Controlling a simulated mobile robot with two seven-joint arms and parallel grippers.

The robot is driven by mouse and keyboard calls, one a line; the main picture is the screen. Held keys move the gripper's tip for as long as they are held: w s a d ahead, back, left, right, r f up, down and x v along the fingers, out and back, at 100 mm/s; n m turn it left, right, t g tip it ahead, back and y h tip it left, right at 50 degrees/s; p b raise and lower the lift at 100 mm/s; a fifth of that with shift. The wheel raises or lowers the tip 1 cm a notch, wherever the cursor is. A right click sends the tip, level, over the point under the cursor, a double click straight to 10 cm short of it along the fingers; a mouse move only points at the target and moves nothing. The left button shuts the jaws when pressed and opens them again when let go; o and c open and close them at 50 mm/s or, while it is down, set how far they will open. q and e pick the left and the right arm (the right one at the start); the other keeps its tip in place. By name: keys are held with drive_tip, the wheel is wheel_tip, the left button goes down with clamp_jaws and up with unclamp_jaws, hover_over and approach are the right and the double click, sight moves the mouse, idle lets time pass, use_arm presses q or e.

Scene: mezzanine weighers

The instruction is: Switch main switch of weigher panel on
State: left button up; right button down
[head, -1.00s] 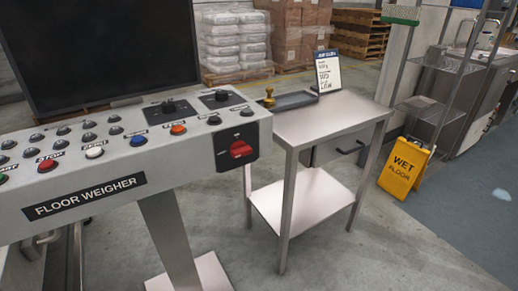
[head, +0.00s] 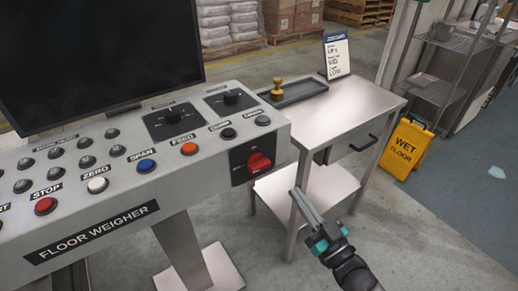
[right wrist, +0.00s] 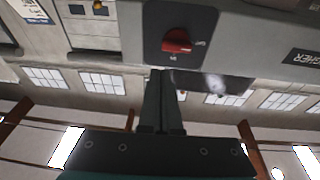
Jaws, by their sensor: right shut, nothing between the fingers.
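The weigher panel (head: 130,190) is a grey sloped console lettered FLOOR WEIGHER. Its main switch (head: 259,163) is a red rotary knob on a black square plate at the panel's right end. The red knob also shows in the right wrist view (right wrist: 176,41), just beyond the fingertips; its small position labels are too blurred to read surely. My right gripper (head: 298,195) is shut and empty, below and to the right of the knob, apart from it. Its closed fingers show in the wrist view (right wrist: 160,76), pointing toward the switch plate. My left gripper is not in view.
Several buttons and two black selector knobs (head: 231,98) sit on the panel top, below a dark screen (head: 95,60). A steel table (head: 350,105) with a tray and sign stands close at right. A yellow wet floor sign (head: 405,150) stands farther right. Floor at front right is clear.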

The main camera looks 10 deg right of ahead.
sight(258, 165)
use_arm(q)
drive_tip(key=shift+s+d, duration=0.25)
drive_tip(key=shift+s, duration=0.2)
use_arm(e)
drive_tip(key=r, duration=0.1)
drive_tip(key=r+y, duration=0.1)
drive_tip(key=a+r, duration=0.1)
drive_tip(key=shift+r+n+t, duration=0.4)
drive_tip(key=shift+w, duration=0.1)
drive_tip(key=w+a, duration=0.1)
drive_tip(key=w, duration=0.2)
drive_tip(key=w+a+b, duration=0.1)
drive_tip(key=w, duration=0.2)
drive_tip(key=w+a, duration=0.1)
drive_tip(key=w, duration=0.2)
drive_tip(key=shift+a+r+b, duration=0.1)
drive_tip(key=shift+r+b, duration=0.1)
drive_tip(key=shift+b, duration=0.2)
drive_tip(key=shift+f, duration=0.55)
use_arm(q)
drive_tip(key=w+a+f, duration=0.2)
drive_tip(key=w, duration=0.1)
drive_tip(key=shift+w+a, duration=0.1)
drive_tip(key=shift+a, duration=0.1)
